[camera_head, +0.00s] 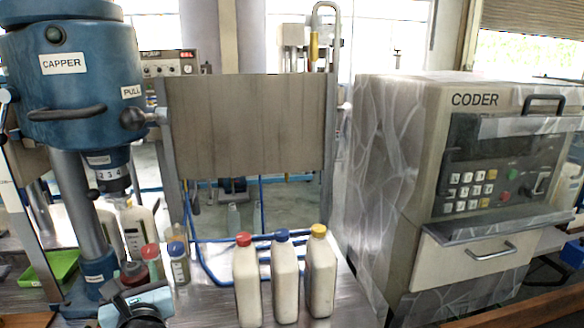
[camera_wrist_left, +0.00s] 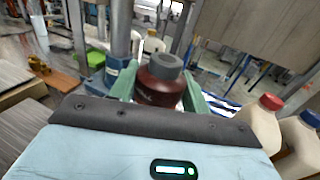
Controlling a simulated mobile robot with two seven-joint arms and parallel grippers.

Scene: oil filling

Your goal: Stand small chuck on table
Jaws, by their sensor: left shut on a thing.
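My left gripper (camera_head: 138,288) is at the lower left of the head view, in front of the blue capper. In the left wrist view its green fingers (camera_wrist_left: 160,90) are shut on a dark red-brown piece with a grey top, seemingly the small chuck (camera_wrist_left: 158,82). Its dark grey top (camera_head: 133,268) also shows in the head view. The chuck looks roughly upright. Its underside is hidden, so I cannot tell whether it touches the metal table (camera_head: 205,308). My right gripper is not in view.
The blue capper (camera_head: 72,85) stands behind the gripper. Small red-capped (camera_head: 151,258) and blue-capped (camera_head: 179,264) bottles stand close by. Large bottles with red (camera_head: 247,285), blue (camera_head: 285,285) and yellow (camera_head: 320,280) caps stand to the right. Bare table lies between. The coder (camera_head: 470,180) is far right.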

